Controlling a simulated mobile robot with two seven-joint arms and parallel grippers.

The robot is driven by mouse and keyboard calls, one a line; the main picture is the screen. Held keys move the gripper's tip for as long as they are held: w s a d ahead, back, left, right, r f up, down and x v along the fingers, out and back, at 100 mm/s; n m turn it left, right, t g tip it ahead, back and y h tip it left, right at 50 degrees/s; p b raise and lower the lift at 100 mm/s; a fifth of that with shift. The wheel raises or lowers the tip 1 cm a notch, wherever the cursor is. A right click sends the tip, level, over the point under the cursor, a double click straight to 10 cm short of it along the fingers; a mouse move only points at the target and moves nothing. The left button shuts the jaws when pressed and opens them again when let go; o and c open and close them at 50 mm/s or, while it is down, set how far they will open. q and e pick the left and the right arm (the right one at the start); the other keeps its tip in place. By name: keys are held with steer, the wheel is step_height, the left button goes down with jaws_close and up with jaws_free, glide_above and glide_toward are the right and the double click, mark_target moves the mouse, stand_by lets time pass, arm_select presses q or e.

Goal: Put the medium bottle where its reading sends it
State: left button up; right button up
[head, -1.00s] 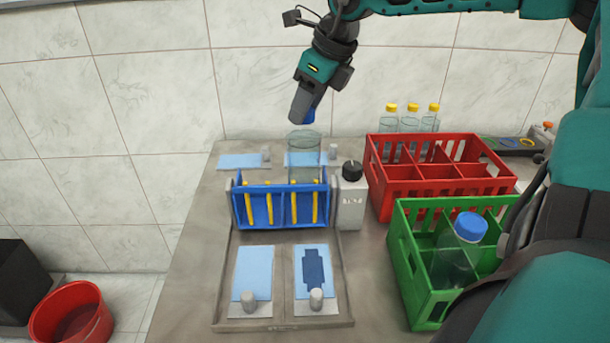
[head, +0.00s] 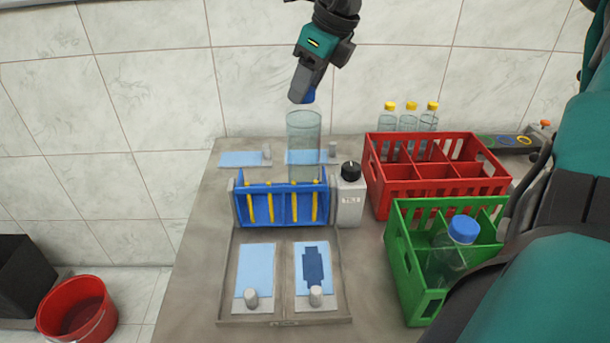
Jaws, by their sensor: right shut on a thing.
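My right gripper (head: 304,92) comes down from the top and is shut on the blue cap (head: 310,98) of a clear bottle (head: 304,140). The bottle hangs upright behind the blue rack (head: 282,203) with yellow bars. Its lower end is near the rack's top edge; whether it touches anything there cannot be told. A larger clear bottle with a blue cap (head: 464,229) stands in the green crate (head: 413,278). Several clear bottles with yellow caps (head: 408,122) stand at the back of the red crate (head: 395,203). My left gripper is not in view.
A grey container (head: 349,205) with a black top stands right of the rack; its label is too small to read. A tray (head: 285,318) with pale blue pads lies in front. A red bucket (head: 68,325) is on the floor at left. The table's left strip is clear.

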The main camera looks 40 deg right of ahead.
steer(key=shift+r+p, duration=1.25)
steer(key=shift+r, duration=0.95)
steer(key=shift+a, duration=0.1)
